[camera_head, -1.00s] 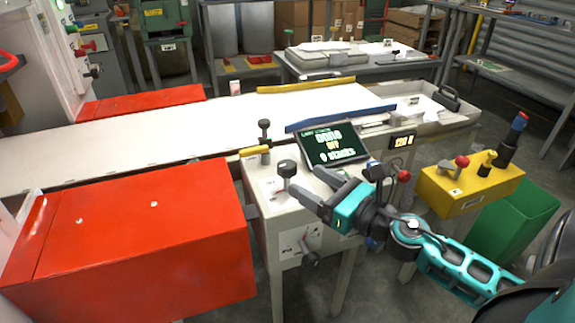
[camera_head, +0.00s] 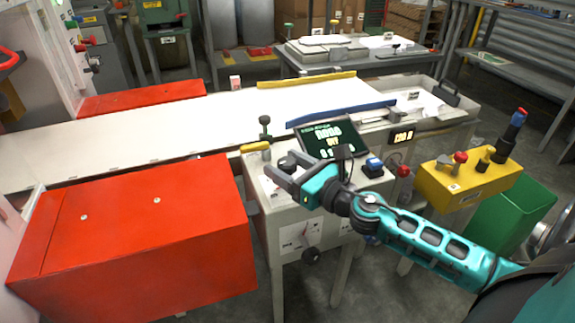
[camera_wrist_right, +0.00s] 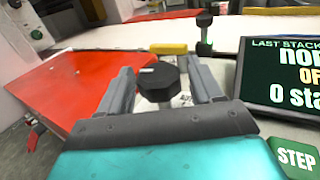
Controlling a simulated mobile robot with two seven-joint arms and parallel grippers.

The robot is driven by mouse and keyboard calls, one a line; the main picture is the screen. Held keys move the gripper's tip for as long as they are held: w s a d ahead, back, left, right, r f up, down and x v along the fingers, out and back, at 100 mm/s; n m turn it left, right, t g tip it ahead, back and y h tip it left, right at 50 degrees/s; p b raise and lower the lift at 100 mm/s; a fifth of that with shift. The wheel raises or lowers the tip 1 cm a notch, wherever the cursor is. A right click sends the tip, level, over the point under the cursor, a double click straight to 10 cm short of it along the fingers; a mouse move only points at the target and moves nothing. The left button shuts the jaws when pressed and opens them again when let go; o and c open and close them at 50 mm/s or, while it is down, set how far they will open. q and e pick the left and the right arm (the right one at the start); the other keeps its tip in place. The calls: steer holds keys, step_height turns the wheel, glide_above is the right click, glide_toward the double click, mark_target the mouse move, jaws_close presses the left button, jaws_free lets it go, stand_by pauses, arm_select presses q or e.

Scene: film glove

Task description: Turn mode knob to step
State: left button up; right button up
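My right gripper (camera_head: 281,162) is open over the pale control box (camera_head: 284,216). A round black knob (camera_head: 290,158) on the box top stands between its fingers; it also shows between the fingers in the right wrist view (camera_wrist_right: 158,82). Gaps show at its sides there, so the fingers do not appear closed on it. A small label beside it is unreadable. I cannot tell which is the mode knob. A green STEP label (camera_wrist_right: 296,157) shows at lower right. My left gripper is not in view.
A tilted screen (camera_head: 328,138) stands close right of the gripper, partly hidden. A black-topped post (camera_head: 265,128) rises behind the knob. A large red box (camera_head: 135,225) is at left, a yellow button box (camera_head: 468,175) at right. A white conveyor (camera_head: 200,125) runs behind.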

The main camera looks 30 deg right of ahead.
steer(key=c, duration=0.8)
